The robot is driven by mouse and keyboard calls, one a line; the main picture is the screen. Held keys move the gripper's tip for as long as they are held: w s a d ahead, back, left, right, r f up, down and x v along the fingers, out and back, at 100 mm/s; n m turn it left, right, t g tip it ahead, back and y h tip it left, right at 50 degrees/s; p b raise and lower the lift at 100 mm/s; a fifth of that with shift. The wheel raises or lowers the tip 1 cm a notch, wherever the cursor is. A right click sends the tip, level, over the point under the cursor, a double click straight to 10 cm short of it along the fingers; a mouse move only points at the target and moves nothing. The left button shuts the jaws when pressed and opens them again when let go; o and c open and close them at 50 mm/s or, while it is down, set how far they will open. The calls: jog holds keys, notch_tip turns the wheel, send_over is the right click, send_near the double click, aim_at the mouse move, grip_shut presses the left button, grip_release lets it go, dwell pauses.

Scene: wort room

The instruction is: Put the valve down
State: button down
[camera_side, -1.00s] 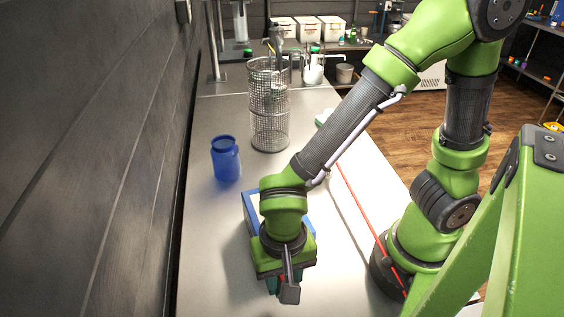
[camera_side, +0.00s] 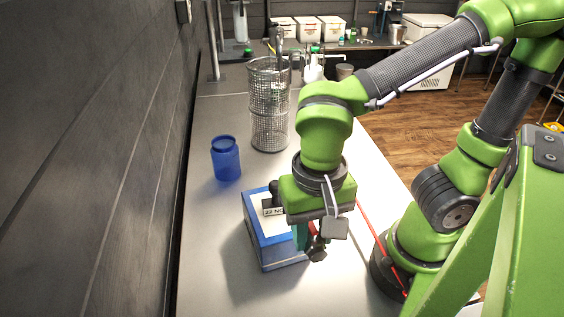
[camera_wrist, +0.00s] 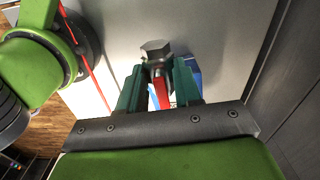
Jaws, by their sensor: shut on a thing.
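My gripper (camera_side: 307,236) is shut on the valve, above the counter at the right edge of a blue box. The valve (camera_side: 317,250) has a dark metal body and a red part, and it hangs at the fingertips. In the wrist view the valve's grey hexagonal end (camera_wrist: 156,49) sticks out past the green fingers of my gripper (camera_wrist: 160,88). Its red part lies between the fingers. The fingers hide some of the valve. I cannot tell the exact height of the valve above the counter.
The blue box (camera_side: 276,252) with a pale top and a number label stands left of my gripper. A blue jar (camera_side: 226,160) and a wire-mesh cylinder (camera_side: 269,110) stand farther back. A red line (camera_side: 377,236) runs along the right. The front counter (camera_side: 215,270) is clear.

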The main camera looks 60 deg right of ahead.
jog(key=w+r+m, duration=0.1)
jog(key=w+r, duration=0.1)
jog(key=w, duration=2.1)
jog(key=w+d+f, duration=0.4)
jog(key=w+d, duration=0.3)
jog(key=w, duration=0.4)
notch_tip(320, 180, down, 9)
jog(key=shift+f, duration=0.1)
jog(key=shift+w+f, duration=0.1)
jog(key=shift+f, duration=2.05)
jog(key=shift+f, duration=0.1)
jog(key=c, duration=0.8)
grip_release()
